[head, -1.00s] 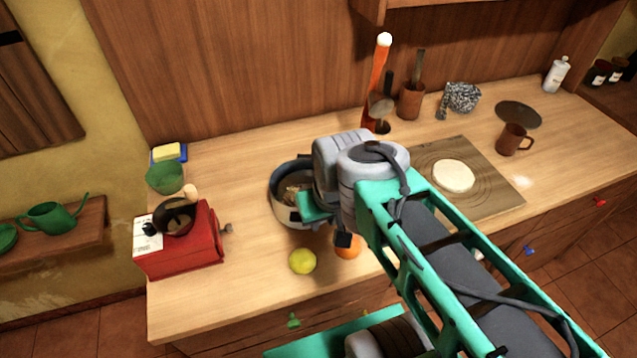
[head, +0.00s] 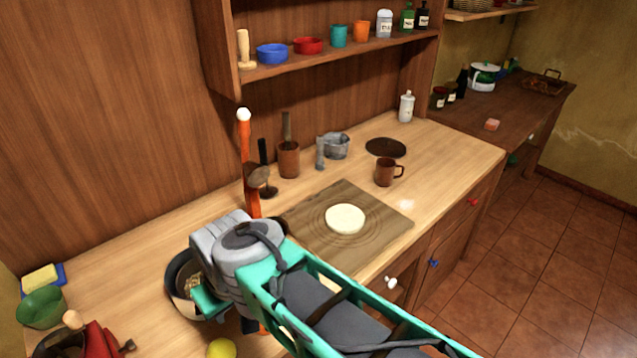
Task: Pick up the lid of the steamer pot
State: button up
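The lid appears to sit on top of the pot body (head: 482,84). My gripper (head: 213,304) is at the lower left, far from that pot, over a dark-rimmed open pot (head: 180,285) on the near counter. My wrist hides most of the gripper, and its fingertips cannot be made out.
Tiled floor (head: 550,260) lies open at the right. A wall shelf (head: 340,56) hangs above.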

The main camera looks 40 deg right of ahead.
aim_at(381, 146)
jog(key=k, duration=0.45)
jog(key=z, duration=3)
jog(key=i, duration=2.85)
jog(key=u, duration=3)
jog(key=i, duration=0.45)
